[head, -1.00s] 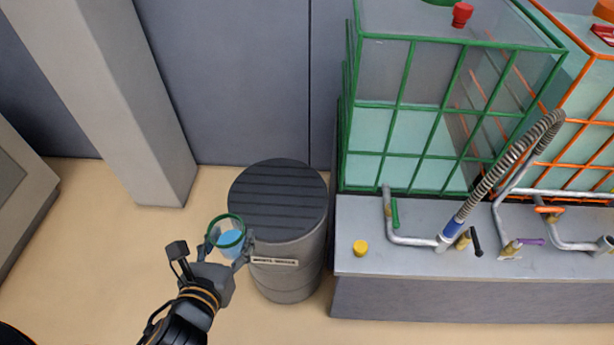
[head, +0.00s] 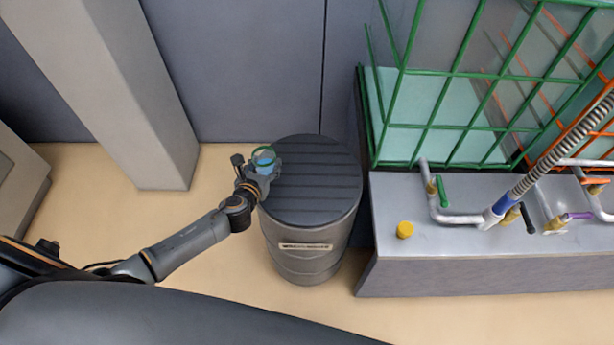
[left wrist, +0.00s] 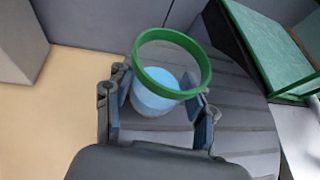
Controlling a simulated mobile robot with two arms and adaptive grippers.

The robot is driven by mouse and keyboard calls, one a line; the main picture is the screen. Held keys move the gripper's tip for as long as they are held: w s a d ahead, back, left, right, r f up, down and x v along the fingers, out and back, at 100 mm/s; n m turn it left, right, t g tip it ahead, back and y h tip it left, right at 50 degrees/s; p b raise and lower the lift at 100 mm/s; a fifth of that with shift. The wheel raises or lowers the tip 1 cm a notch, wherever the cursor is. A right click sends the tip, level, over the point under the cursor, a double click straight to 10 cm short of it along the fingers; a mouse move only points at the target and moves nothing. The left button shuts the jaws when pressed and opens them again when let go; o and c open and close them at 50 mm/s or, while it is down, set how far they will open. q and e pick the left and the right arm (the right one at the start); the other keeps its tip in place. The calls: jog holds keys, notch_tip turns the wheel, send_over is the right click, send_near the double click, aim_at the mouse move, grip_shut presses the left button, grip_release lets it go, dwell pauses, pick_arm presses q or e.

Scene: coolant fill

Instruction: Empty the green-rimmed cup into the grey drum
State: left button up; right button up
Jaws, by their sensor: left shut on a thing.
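The green-rimmed cup (head: 263,158) is clear and holds light blue liquid; it also shows in the left wrist view (left wrist: 152,92). My left gripper (head: 258,170) is shut on the cup, with a finger on either side of it in the left wrist view (left wrist: 158,115). The cup looks about upright. The grey drum (head: 305,240) has a dark ribbed top (head: 315,182) and a label plate on its side. The cup is at the left edge of the drum's top in the head view. I cannot tell its height above the drum. My right gripper is not in view.
A grey bench (head: 470,262) with pipes and valves stands right of the drum, with a yellow cap (head: 404,230) on it. A pale pillar (head: 135,100) is at the left. Open floor lies left of the drum.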

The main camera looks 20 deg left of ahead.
pick_arm(q)
jog(key=shift+w+a+f, duration=0.2)
jog(key=shift+w+a, duration=0.15)
jog(key=shift+a, duration=0.15)
jog(key=shift+d+r+m+y+p, duration=0.3)
jog(key=shift+d+r+p, duration=0.15)
jog(key=shift+p, duration=0.35)
jog(key=shift+w+d+r+m+p, duration=0.1)
jog(key=shift+w+d+m+p, duration=0.1)
jog(key=shift+m+p, duration=0.2)
jog(key=shift+d+r+m+g+y+p, duration=0.3)
jog(key=shift+d+m+y+p, duration=0.3)
jog(key=shift+y, duration=0.2)
jog(key=shift+w+d+f+b, duration=0.1)
jog(key=shift+f+b, duration=0.25)
jog(key=shift+w+d+f+m+y, duration=0.1)
jog(key=shift+d+f+m+y, duration=0.1)
jog(key=shift+d+m+y, duration=0.15)
jog(key=shift+w+d+r+m+y, duration=0.1)
jog(key=shift+d+r+m+y, duration=0.15)
jog(key=shift+d+m, duration=0.1)
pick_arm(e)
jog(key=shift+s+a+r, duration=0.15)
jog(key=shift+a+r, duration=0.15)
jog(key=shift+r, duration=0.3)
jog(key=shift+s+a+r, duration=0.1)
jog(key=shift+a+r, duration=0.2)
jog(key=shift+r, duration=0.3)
